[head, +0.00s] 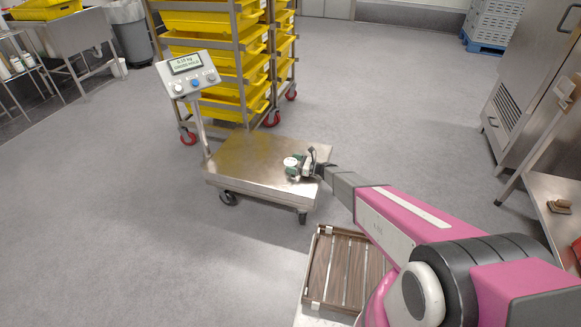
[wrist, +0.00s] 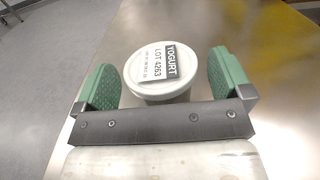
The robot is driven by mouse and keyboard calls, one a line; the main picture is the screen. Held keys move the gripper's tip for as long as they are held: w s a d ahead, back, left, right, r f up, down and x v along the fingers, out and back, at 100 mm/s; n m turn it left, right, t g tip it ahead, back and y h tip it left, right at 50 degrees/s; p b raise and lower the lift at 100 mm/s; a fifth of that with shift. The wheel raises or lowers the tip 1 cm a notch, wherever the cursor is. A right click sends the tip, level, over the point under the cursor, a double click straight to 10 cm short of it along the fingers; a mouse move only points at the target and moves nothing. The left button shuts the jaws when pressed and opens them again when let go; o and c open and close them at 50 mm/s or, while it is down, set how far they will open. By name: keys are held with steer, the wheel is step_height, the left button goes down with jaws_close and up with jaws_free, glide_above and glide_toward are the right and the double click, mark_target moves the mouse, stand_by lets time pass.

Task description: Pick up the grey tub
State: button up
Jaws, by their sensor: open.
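The grey tub (wrist: 160,88) is pale, with a round lid and a label reading "YOGURT LOT 4263". It appears upright on the steel platform of the floor scale (head: 240,165). In the head view the tub (head: 290,162) is small and partly hidden by my gripper (head: 297,166), near the platform's right side. In the wrist view my gripper (wrist: 165,82) is open, with one green finger pad on each side of the tub. A gap shows between the tub and each pad. The tub's near lower side is hidden by the gripper's dark bar.
The scale's display post (head: 187,77) rises at the platform's back left. Racks of yellow trays (head: 215,50) stand behind it. A slatted wooden rack (head: 325,268) lies in front. A steel cabinet (head: 520,85) and side table stand right. The floor to the left is clear.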

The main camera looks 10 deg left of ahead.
mark_target(290, 162)
steer(key=shift+w+a, duration=0.1)
steer(key=shift+a, duration=0.7)
steer(key=c, duration=1)
steer(key=shift+r, duration=0.1)
steer(key=shift+r, duration=0.5)
steer(key=r, duration=0.3)
steer(key=shift+s+a+r, duration=0.15)
steer(key=shift+s+r, duration=0.15)
steer(key=shift+s, duration=0.1)
steer(key=s+a+r, duration=0.4)
steer(key=s+a, duration=0.1)
steer(key=s+a+r, duration=0.2)
steer(key=s, duration=0.1)
steer(key=shift+a+r, duration=0.15)
